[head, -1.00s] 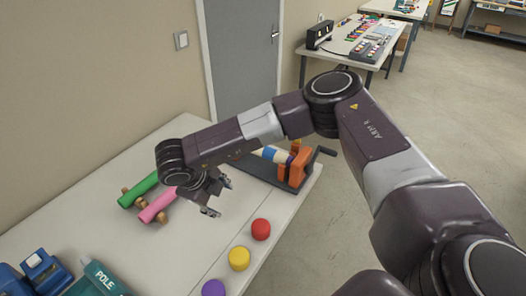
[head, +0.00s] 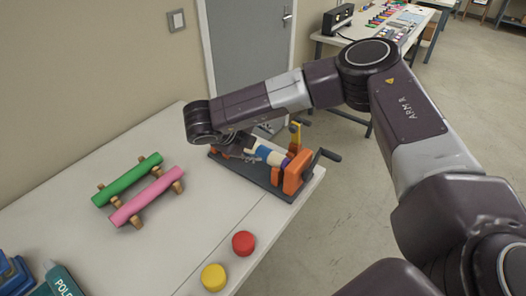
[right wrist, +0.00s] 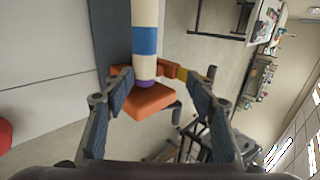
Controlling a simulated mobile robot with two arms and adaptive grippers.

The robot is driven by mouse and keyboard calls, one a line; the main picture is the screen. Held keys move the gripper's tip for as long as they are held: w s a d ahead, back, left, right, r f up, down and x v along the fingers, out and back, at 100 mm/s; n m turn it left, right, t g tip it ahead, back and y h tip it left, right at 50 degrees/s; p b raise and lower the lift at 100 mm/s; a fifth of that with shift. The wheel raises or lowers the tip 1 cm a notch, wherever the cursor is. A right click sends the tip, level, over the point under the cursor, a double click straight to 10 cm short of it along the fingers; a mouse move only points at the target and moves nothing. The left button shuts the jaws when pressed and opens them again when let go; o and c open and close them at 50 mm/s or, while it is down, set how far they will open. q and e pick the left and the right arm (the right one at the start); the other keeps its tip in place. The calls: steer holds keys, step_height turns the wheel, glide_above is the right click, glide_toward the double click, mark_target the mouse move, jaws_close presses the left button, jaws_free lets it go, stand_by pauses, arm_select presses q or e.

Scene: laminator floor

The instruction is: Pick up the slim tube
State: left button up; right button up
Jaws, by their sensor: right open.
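A slim cream tube with a blue band (head: 268,154) lies in a dark-based fixture (head: 247,171) at the table's far right corner. In the right wrist view the tube (right wrist: 145,42) runs down from the top edge to a purple end near an orange block (right wrist: 144,101). My right gripper (head: 243,148) is at the fixture, over the tube's left part, which the hand partly hides. In the right wrist view its fingers (right wrist: 162,86) are spread, one on each side of the tube's line, with gaps showing. I cannot tell its height above the tube. My left gripper is out of view.
Green (head: 127,180) and pink (head: 146,197) rollers rest on wooden supports to the left. Red (head: 243,243) and yellow (head: 214,277) caps sit near the front edge. The fixture's orange end block (head: 297,172) carries a crank (head: 325,156). The table's middle is clear.

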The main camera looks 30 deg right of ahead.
mark_target(269, 156)
steer(key=f+b, duration=0.1)
steer(key=f, duration=0.1)
steer(key=d+f+b, duration=0.1)
steer(key=f, duration=0.1)
steer(key=f+b, duration=0.1)
steer(key=f, duration=0.1)
steer(key=shift+w+d+f+b, duration=0.15)
steer(key=shift+w+f+b, duration=0.1)
steer(key=shift+b, duration=0.1)
steer(key=x, duration=0.1)
steer(key=p+x, duration=0.1)
steer(key=x, duration=0.1)
steer(key=p+x, duration=0.1)
steer(key=shift+w+d, duration=0.3)
steer(key=shift+w, duration=0.05)
steer(key=shift+w+d+f, duration=0.2)
steer(key=shift+d+f, duration=0.15)
steer(key=shift+f, duration=0.15)
steer(key=c, duration=1.2)
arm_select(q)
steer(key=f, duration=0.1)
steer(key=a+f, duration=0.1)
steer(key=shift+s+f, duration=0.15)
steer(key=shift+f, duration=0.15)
arm_select(e)
steer(key=shift+c, duration=0.4)
steer(key=shift+r, duration=0.15)
